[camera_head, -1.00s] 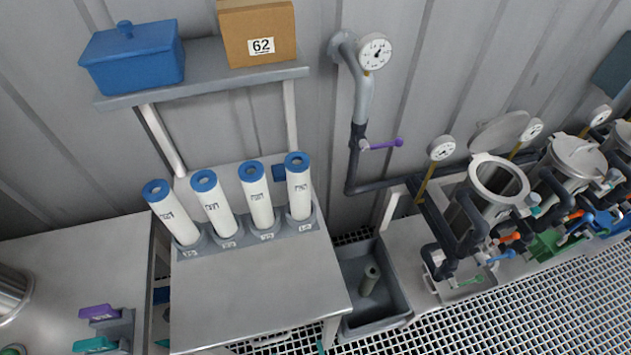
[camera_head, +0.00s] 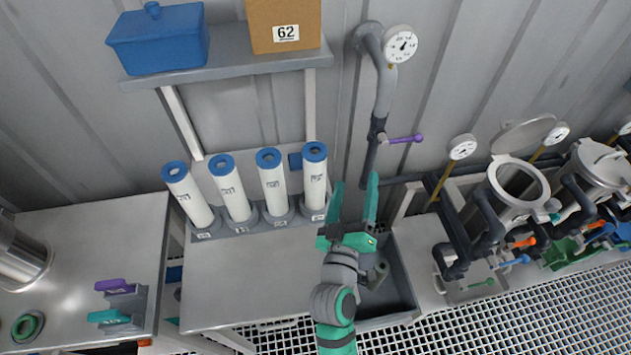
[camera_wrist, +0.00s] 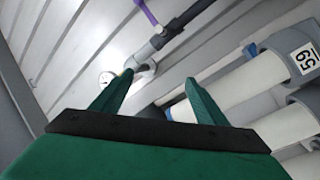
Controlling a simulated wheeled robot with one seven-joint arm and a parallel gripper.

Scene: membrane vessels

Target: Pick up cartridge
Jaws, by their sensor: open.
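Several white cartridges with blue ring caps stand in a row in grey holders on the steel table; they are the leftmost cartridge (camera_head: 188,195), the second (camera_head: 231,190), the third (camera_head: 273,186) and the rightmost (camera_head: 314,180). My green gripper (camera_head: 355,186) is open and empty, just right of the rightmost cartridge and apart from it. In the wrist view my gripper's fingers (camera_wrist: 155,90) point toward the wall, with nothing between them.
A shelf (camera_head: 225,65) above holds a blue lidded box (camera_head: 157,42) and a cardboard box marked 62 (camera_head: 285,25). A pipe with a gauge (camera_head: 400,44) and purple-handled valve (camera_head: 405,139) stands close behind my gripper. Metal vessels (camera_head: 517,182) stand right. The table front (camera_head: 250,280) is clear.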

